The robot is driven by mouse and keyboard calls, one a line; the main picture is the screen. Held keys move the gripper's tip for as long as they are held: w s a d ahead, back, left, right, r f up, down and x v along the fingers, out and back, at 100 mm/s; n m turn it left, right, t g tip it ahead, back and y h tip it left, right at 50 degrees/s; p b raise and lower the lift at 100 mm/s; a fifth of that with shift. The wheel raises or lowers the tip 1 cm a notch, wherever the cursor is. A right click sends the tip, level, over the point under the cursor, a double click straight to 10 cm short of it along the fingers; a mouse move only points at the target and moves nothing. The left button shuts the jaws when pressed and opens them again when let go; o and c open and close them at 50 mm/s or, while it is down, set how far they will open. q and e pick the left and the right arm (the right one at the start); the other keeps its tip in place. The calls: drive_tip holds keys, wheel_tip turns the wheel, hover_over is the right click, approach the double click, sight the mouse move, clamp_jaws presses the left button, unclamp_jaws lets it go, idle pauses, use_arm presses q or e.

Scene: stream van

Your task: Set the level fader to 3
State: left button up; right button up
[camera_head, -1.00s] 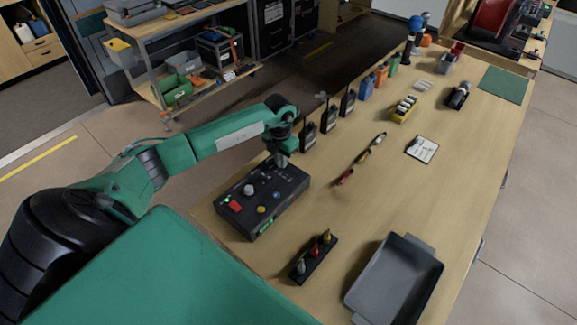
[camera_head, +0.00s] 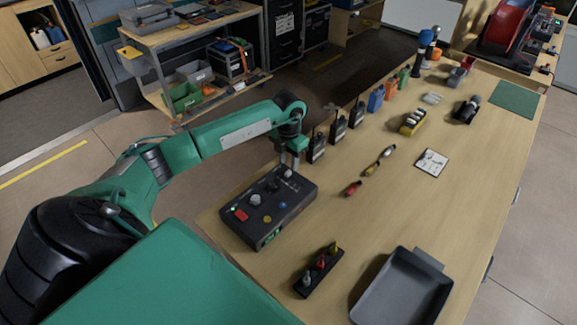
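A black control box (camera_head: 270,207) sits at the near left part of the wooden table. Its top carries a grey knob (camera_head: 255,199), a red button (camera_head: 241,215), a yellow button (camera_head: 267,219) and a blue button (camera_head: 282,205). My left gripper (camera_head: 289,166) points down over the far end of the box, where the level fader seems to be. The fader and its scale are too small and partly hidden to read. I cannot tell whether the fingers are open or touch the fader. My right gripper is not in view.
A black holder (camera_head: 320,271) with small coloured pieces and a grey tray (camera_head: 402,290) stand in front of the box. Black radios (camera_head: 337,131) line the table's far edge. Screwdrivers and a white card (camera_head: 431,162) lie mid-table. Bare wood lies between them.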

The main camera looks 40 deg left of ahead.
sight(288, 172)
use_arm(q)
wheel_tip(288, 172, up, 10)
drive_tip(key=b, duration=0.2)
drive_tip(key=shift+s+f, duration=0.1)
drive_tip(key=shift+f, duration=0.1)
idle(0.4)
